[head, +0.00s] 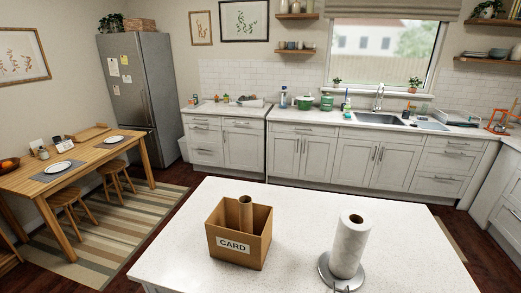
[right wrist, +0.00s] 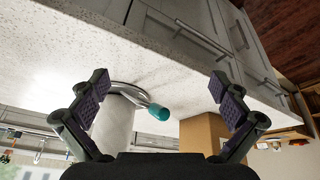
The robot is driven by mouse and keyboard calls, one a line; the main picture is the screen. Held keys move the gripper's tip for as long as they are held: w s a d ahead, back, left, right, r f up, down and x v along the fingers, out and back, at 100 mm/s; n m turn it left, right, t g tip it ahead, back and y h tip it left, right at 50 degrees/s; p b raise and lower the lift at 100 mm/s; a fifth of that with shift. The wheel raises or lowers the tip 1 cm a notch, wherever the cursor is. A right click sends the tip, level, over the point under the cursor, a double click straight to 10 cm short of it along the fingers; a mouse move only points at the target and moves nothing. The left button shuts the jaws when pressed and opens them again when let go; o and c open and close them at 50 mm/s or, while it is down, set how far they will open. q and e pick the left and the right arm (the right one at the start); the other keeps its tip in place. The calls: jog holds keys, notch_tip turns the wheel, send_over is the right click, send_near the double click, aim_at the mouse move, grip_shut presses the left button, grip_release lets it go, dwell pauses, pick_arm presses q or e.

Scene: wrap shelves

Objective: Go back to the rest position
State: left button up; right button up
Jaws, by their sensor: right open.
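A white paper towel roll (head: 349,245) stands upright on a round metal holder (head: 326,272) on the white island counter. To its left is an open cardboard box (head: 226,249) marked CARD, with a brown cardboard tube (head: 246,213) standing in it. My right gripper (right wrist: 160,80) shows in the right wrist view, open, with nothing between its fingers. Beyond the fingers, this view shows the roll (right wrist: 112,128), the holder's metal base, a teal-tipped part (right wrist: 159,112) and part of the box (right wrist: 203,130). Neither gripper shows in the head view.
The island counter (head: 300,197) is clear around the box and holder. A wooden table (head: 85,158) with plates and stools stands at left beside a fridge (head: 139,90). Cabinets with a sink (head: 378,119) line the back wall, with open floor between.

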jog(key=s+f+m+h, duration=0.1)
jog(key=s+f+m, duration=0.15)
jog(key=s, duration=0.25)
jog(key=s+d+f+g+b, duration=0.1)
jog(key=f+b, duration=0.1)
jog(key=f, duration=0.9)
jog(key=s+d+f+g+b, duration=0.1)
jog(key=d+f+b, duration=0.1)
jog(key=f, duration=1)
jog(key=s+d+f+b, duration=0.1)
jog(key=f+b, duration=0.1)
jog(key=f, duration=0.9)
jog(key=s+f+g+b, duration=0.1)
jog(key=s+f+b, duration=0.3)
jog(key=s+f, duration=1.3)
jog(key=shift+s+d+f, duration=0.4)
jog(key=shift+d+f, duration=0.05)
jog(key=shift+f, duration=0.5)
